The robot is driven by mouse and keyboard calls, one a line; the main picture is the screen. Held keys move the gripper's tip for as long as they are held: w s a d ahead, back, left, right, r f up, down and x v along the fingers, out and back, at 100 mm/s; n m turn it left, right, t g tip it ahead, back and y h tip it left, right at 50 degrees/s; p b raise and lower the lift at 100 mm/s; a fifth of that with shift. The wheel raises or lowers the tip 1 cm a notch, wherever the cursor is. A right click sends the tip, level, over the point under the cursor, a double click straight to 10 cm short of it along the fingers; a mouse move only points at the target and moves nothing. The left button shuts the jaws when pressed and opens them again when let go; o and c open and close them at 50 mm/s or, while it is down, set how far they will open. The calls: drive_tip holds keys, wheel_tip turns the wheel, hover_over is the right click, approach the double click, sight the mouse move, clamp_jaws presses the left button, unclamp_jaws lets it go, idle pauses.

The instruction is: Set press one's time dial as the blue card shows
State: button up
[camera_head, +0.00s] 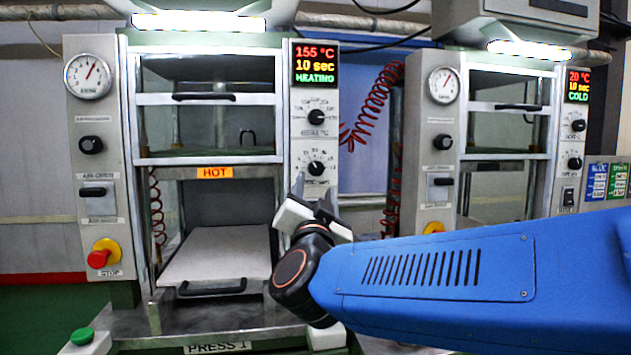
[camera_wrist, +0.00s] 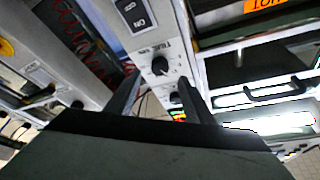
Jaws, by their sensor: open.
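Press one (camera_head: 205,335) stands at the left, its display (camera_head: 315,64) reading 155 °C, 10 sec, HEATING. Its time dial (camera_head: 317,168) is the lower black knob on the right panel; it also shows in the wrist view (camera_wrist: 160,66). My gripper (camera_head: 314,185) is open, just below and in front of this dial. In the wrist view the dial appears between my fingertips (camera_wrist: 159,78), with no clear contact. The blue card (camera_head: 597,181) hangs at the far right; its writing is too small to read.
The upper knob (camera_head: 317,117) sits close above the time dial. An orange HOT label (camera_head: 215,172) marks the press opening. A red stop button (camera_head: 99,258) is on the left panel. Press two (camera_head: 437,140), reading COLD, stands to the right. A green card (camera_head: 617,180) hangs beside the blue one.

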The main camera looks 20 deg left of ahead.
drive_tip(key=v, duration=1)
drive_tip(key=shift+f, duration=0.1)
drive_tip(key=w+d+f+n+g+y, duration=0.3)
drive_tip(key=w+d+n+g, duration=0.1)
drive_tip(key=w+d, duration=0.4)
drive_tip(key=s+d+f+n+g+h, duration=0.1)
drive_tip(key=d+f+g, duration=0.1)
drive_tip(key=d+f, duration=0.4)
drive_tip(key=s+d+f+n+g+h, duration=0.15)
drive_tip(key=d+f, duration=0.25)
drive_tip(key=d, duration=0.5)
drive_tip(key=s+d+f+m+g+h, duration=0.1)
drive_tip(key=s+d+f+g+h, duration=0.1)
drive_tip(key=s+d+f, duration=0.4)
drive_tip(key=s+d+f+m+g+h, duration=0.1)
drive_tip(key=s+d+f+g+h, duration=0.2)
drive_tip(key=s+d+f, duration=0.4)
drive_tip(key=s+d+f+m+g+h, duration=0.2)
drive_tip(key=s+d+f, duration=0.4)
drive_tip(key=d, duration=0.8)
drive_tip(key=shift+f+g+h, duration=0.45)
drive_tip(key=shift+f+g, duration=0.1)
drive_tip(key=shift+f, duration=0.15)
